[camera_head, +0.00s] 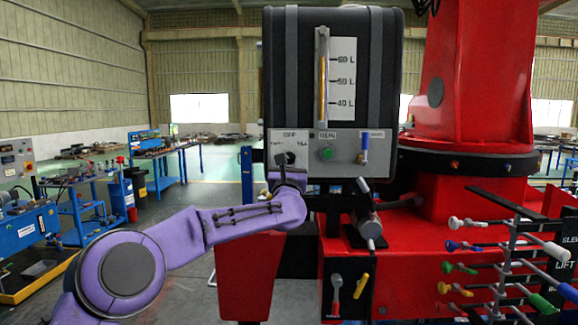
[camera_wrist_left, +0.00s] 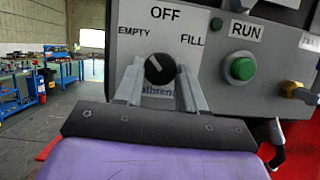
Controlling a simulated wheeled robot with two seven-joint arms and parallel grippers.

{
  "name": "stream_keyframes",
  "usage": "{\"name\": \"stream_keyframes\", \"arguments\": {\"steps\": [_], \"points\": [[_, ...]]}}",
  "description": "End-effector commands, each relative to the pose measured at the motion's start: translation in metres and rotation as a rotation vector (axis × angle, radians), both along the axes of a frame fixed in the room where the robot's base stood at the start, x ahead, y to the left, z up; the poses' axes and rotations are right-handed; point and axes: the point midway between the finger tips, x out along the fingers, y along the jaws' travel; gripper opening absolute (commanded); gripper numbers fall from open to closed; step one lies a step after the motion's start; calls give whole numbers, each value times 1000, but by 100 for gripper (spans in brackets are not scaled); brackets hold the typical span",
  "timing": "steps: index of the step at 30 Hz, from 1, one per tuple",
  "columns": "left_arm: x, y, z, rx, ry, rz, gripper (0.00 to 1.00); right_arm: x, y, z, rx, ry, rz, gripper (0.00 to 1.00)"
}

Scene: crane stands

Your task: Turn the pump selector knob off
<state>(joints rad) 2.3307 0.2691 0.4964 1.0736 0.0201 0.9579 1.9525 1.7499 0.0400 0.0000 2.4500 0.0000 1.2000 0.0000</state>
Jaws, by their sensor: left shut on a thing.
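The pump selector knob (camera_wrist_left: 160,69) is round and black, on a grey panel (camera_wrist_left: 216,75) under the labels EMPTY, OFF and FILL. Its pale mark seems to point up and left, toward the EMPTY side; the exact setting is hard to tell. My left gripper (camera_wrist_left: 158,80) has one grey finger on each side of the knob and is shut on it. In the head view my purple left arm reaches up from the lower left, and its gripper (camera_head: 287,164) covers part of the knob. My right gripper is not in view.
Right of the knob are a green RUN button (camera_head: 327,152) and a blue-handled lever (camera_head: 364,148). Above stands a black tank (camera_head: 290,70) with a level gauge. The red crane body (camera_head: 470,215) and several coloured levers (camera_head: 465,268) lie right. Blue workbenches stand far left.

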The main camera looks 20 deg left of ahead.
Motion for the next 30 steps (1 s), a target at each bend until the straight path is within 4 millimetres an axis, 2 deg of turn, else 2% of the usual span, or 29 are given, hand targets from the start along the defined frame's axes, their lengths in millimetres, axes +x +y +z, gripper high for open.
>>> {"name": "stream_keyframes", "arguments": {"steps": [12,21,30], "points": [[-2,4,-1,280,100,0,9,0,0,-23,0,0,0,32],[-2,6,2,505,182,0,9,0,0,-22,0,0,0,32],[-2,7,3,647,234,0,9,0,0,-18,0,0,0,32]]}}
